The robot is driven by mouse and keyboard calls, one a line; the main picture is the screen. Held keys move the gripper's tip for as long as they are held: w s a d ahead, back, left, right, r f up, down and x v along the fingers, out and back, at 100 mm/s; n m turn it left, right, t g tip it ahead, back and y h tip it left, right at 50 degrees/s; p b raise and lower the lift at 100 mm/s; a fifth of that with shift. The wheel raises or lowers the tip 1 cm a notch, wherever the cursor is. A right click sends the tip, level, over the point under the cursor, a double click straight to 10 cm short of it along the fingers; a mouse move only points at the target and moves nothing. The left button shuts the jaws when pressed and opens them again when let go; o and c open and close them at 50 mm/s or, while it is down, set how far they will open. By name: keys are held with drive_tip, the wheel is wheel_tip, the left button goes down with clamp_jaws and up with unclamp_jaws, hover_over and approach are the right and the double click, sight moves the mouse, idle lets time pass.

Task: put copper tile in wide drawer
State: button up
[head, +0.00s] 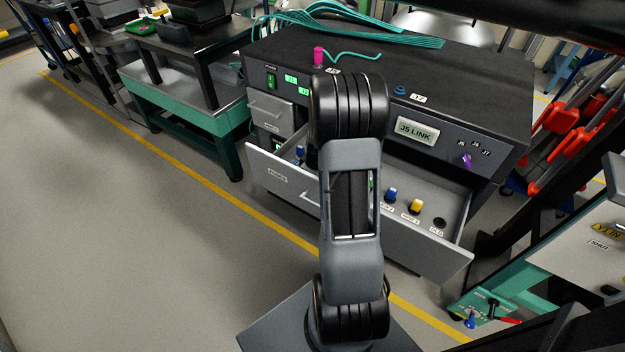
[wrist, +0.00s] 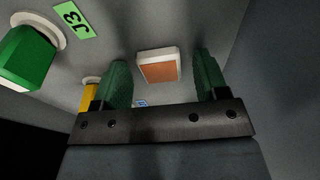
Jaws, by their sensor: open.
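The copper tile (wrist: 158,67), a copper-coloured square with a pale rim, shows in the wrist view on a grey surface. It lies between and just beyond the fingertips of my gripper (wrist: 162,68). The green fingers are open, with a gap on both sides of the tile. The wide drawer (head: 420,243) is pulled out of the black console in the head view. My arm hides the middle of the drawer, and the gripper and tile cannot be seen there. Whether the tile rests on the drawer floor is hard to tell.
In the drawer stand a blue knob (head: 391,194), a yellow knob (head: 415,206) and a black one (head: 439,222). A green knob (wrist: 27,57) beside a J3 label (wrist: 75,18) is close left of my gripper. A smaller drawer (head: 271,110) is at upper left.

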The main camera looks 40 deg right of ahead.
wheel_tip(320, 180, up, 12)
drive_tip(key=s+p, duration=0.1)
drive_tip(key=p, duration=0.2)
drive_tip(key=shift+s+d+r, duration=0.15)
drive_tip(key=shift+s+d, duration=0.15)
drive_tip(key=shift+s, duration=0.05)
idle(0.5)
